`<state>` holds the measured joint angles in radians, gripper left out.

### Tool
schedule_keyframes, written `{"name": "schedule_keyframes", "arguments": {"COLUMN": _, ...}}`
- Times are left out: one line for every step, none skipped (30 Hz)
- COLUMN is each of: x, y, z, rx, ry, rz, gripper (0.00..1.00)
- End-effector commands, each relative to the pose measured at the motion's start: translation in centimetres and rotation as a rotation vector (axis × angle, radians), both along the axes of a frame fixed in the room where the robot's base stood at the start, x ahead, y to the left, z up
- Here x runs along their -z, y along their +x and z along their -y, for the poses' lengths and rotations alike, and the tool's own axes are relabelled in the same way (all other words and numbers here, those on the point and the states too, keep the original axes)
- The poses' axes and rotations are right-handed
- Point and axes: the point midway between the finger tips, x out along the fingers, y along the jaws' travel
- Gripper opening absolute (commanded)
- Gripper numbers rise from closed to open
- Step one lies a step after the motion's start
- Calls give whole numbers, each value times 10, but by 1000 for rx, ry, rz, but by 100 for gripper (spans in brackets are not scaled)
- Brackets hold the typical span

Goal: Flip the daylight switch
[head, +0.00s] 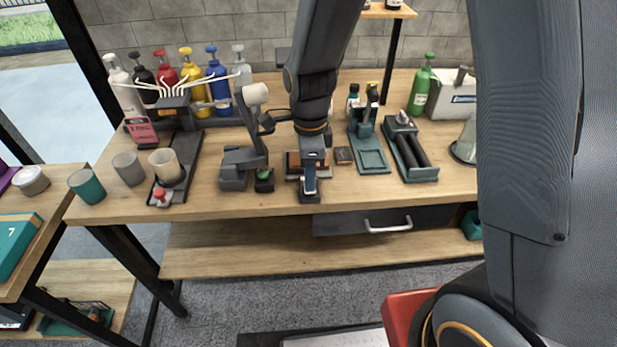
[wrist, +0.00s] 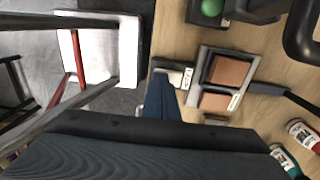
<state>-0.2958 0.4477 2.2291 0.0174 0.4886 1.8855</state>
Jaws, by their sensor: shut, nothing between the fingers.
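My gripper (head: 311,186) hangs over the front edge of the workbench, pointing down, with its fingers shut and empty. In the wrist view the dark blue fingers (wrist: 160,90) reach up to a small dark box (wrist: 168,68) with a pale label, which may be the daylight switch. The label is too small to read. The box also shows in the head view (head: 311,197), just under the fingertips. The fingers hide part of it, so I cannot tell whether they touch it or how its lever stands.
A grey tray with brown blocks (wrist: 230,70) sits right beside the box. A green button (head: 264,174) is to its left. A dark stand (head: 370,158) and a two-roller device (head: 410,152) stand to the right. A drawer handle (head: 388,226) sticks out below the benchtop.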

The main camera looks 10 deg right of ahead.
Motion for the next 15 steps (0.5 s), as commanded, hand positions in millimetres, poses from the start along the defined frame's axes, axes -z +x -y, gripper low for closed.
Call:
{"name": "schedule_keyframes", "arguments": {"x": 0, "y": 0, "z": 0, "rx": 0, "ry": 0, "rz": 0, "gripper": 0}}
{"name": "schedule_keyframes", "arguments": {"x": 0, "y": 0, "z": 0, "rx": 0, "ry": 0, "rz": 0, "gripper": 0}}
{"name": "schedule_keyframes", "arguments": {"x": 0, "y": 0, "z": 0, "rx": 0, "ry": 0, "rz": 0, "gripper": 0}}
{"name": "schedule_keyframes", "arguments": {"x": 1, "y": -1, "z": 0, "rx": 0, "ry": 0, "rz": -1, "gripper": 0}}
{"name": "schedule_keyframes", "arguments": {"x": 2, "y": -1, "z": 0, "rx": 0, "ry": 0, "rz": -1, "gripper": 0}}
{"name": "schedule_keyframes", "arguments": {"x": 4, "y": -2, "z": 0, "rx": 0, "ry": -1, "rz": -2, "gripper": 0}}
{"name": "schedule_keyframes", "arguments": {"x": 3, "y": -1, "z": 0, "rx": 0, "ry": 0, "rz": 0, "gripper": 0}}
{"name": "schedule_keyframes", "arguments": {"x": 3, "y": -1, "z": 0, "rx": 0, "ry": 0, "rz": 0, "gripper": 0}}
{"name": "schedule_keyframes", "arguments": {"x": 4, "y": -1, "z": 0, "rx": 0, "ry": 0, "rz": 0, "gripper": 0}}
{"name": "schedule_keyframes", "arguments": {"x": 4, "y": -1, "z": 0, "rx": 0, "ry": 0, "rz": -1, "gripper": 0}}
{"name": "schedule_keyframes", "arguments": {"x": 4, "y": -1, "z": 0, "rx": 0, "ry": 0, "rz": -1, "gripper": 0}}
{"name": "schedule_keyframes", "arguments": {"x": 4, "y": -1, "z": 0, "rx": 0, "ry": 0, "rz": -1, "gripper": 0}}
{"name": "schedule_keyframes", "arguments": {"x": 4, "y": -1, "z": 0, "rx": 0, "ry": 0, "rz": -1, "gripper": 0}}
{"name": "schedule_keyframes", "arguments": {"x": 4, "y": -1, "z": 0, "rx": 0, "ry": 0, "rz": -1, "gripper": 0}}
{"name": "schedule_keyframes", "arguments": {"x": 4, "y": -1, "z": 0, "rx": 0, "ry": 0, "rz": -1, "gripper": 0}}
